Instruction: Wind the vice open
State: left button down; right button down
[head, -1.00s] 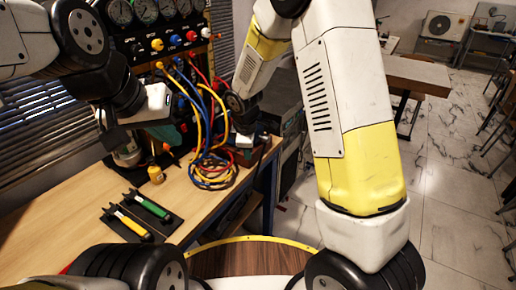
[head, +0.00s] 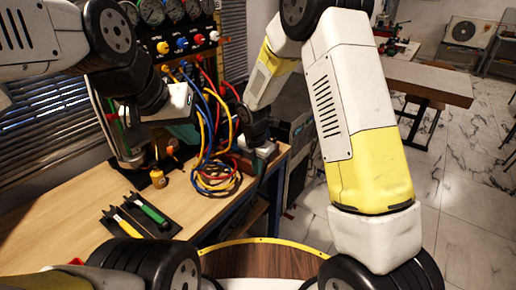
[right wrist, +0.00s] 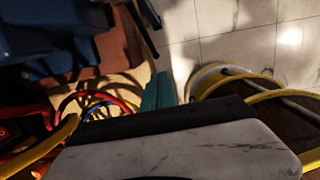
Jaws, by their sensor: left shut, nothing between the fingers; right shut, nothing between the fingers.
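No vice can be identified for certain. A small green and red device (head: 395,40) stands on the far table in the head view, too small to make out. A dark blue blocky object (right wrist: 65,40) fills the upper left of the right wrist view; I cannot tell what it is. My right gripper (head: 258,152) is low by the bench's right end, beside the hose coil. Its teal fingers (right wrist: 158,92) are shut and empty in the right wrist view.
Red, yellow and blue hoses (head: 215,172) hang from a gauge panel (head: 180,40) and coil on the wooden bench (head: 60,215). A tray with green and yellow-handled tools (head: 150,222) and a small yellow jar (head: 157,178) stand nearby. The bench's front left is clear.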

aim_at(264, 172)
jog(key=shift+w+d+f, duration=0.25)
jog(key=shift+w+f, duration=0.35)
jog(key=shift+f, duration=0.25)
jog(key=shift+w+d+f, duration=0.25)
jog(key=shift+w+f, duration=0.4)
jog(key=shift+f, duration=0.2)
jog(key=shift+w+d+f, duration=0.25)
jog(key=shift+w+f, duration=0.35)
jog(key=shift+f, duration=0.25)
jog(key=shift+f, duration=0.1)
jog(key=shift+w+f, duration=0.1)
jog(key=shift+f, duration=0.05)
jog(key=shift+w+d+f+t+h, duration=0.25)
jog(key=shift+w+f+t+h, duration=0.15)
jog(key=shift+t, duration=0.2)
jog(key=shift+w+d+f+t+h, duration=0.2)
jog(key=shift+d+f+t+h, duration=0.05)
jog(key=shift+t+h, duration=0.3)
jog(key=shift+w+d+f, duration=0.3)
jog(key=shift+w+d, duration=0.05)
jog(key=shift+w, duration=0.15)
jog(key=shift+w+d+f, duration=0.3)
jog(key=shift+w+d, duration=0.05)
jog(key=shift+w, duration=0.1)
